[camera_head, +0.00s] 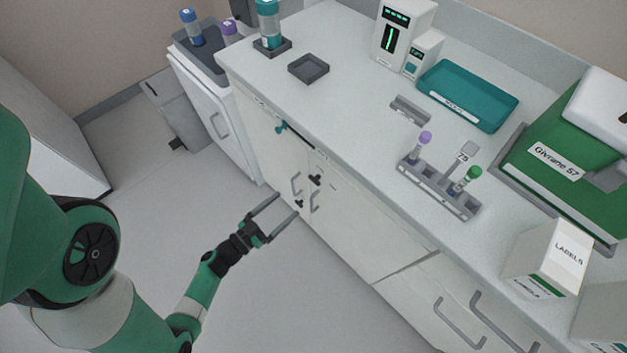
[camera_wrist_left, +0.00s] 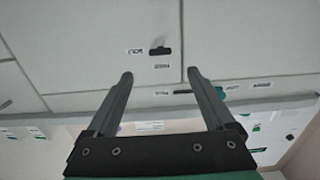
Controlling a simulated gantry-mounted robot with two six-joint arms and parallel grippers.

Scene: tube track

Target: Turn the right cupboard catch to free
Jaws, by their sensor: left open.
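The right cupboard catch is a small dark catch (camera_head: 316,180) on the white cupboard front, near the top of the right door. It also shows in the left wrist view as a dark bar (camera_wrist_left: 160,50), lying about crosswise between small labels whose text I cannot read surely. My left gripper (camera_head: 278,211) is open and empty, in front of the cupboard and apart from it. In the left wrist view its two fingers (camera_wrist_left: 160,75) point at the doors, with the catch beyond and between the tips. My right gripper is not in view.
Two door handles (camera_head: 314,201) and a second dark fitting (camera_head: 299,203) sit close by. The counter above carries a teal tray (camera_head: 468,95) and a tube rack (camera_head: 438,190). The floor before the cupboard is clear.

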